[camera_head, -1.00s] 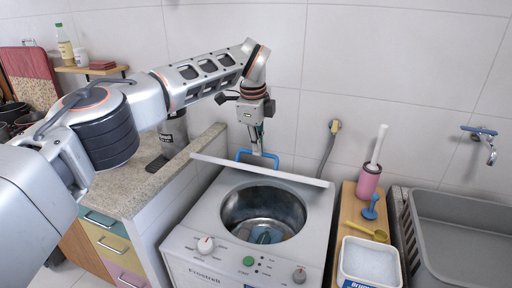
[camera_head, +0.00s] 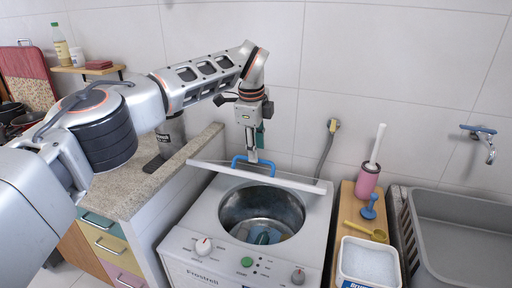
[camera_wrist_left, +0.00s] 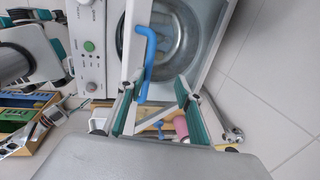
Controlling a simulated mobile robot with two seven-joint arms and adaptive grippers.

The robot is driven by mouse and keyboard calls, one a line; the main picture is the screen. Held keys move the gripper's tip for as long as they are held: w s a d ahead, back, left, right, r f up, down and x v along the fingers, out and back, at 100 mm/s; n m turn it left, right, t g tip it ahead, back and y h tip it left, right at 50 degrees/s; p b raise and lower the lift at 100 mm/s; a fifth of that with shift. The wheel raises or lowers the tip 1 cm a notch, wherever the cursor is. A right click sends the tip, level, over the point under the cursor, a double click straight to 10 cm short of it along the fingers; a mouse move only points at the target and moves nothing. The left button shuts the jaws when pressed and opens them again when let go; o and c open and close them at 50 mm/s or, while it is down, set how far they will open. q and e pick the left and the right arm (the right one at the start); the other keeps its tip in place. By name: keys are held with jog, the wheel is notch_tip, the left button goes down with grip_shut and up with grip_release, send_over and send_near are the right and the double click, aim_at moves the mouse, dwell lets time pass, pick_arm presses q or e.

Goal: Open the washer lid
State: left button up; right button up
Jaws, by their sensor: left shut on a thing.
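The white washer (camera_head: 240,265) stands in the middle of the head view with its drum opening (camera_head: 262,212) uncovered. Its lid (camera_head: 285,180) is raised at the back of the opening and shows nearly edge-on as a thin white slab. A blue handle (camera_head: 238,160) sticks up at the lid; it also shows in the left wrist view (camera_wrist_left: 150,50). My left gripper (camera_head: 251,158) points down at the handle and is shut on it. In the wrist view its teal fingers (camera_wrist_left: 158,112) flank the handle's lower end.
A stone-topped counter (camera_head: 130,190) with drawers is left of the washer. On the right are a wooden board (camera_head: 352,215) with a pink brush holder (camera_head: 368,180), a yellow scoop and a white tub, then a grey sink (camera_head: 460,225). A tiled wall stands close behind.

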pick_arm(q)
jog(key=shift+w, duration=0.1)
jog(key=shift+r, duration=0.2)
notch_tip(320, 180, up, 11)
jog(key=s, duration=0.2)
jog(key=shift+s+a+r, duration=0.2)
jog(key=shift+s+a, duration=0.05)
jog(key=shift+a, duration=0.1)
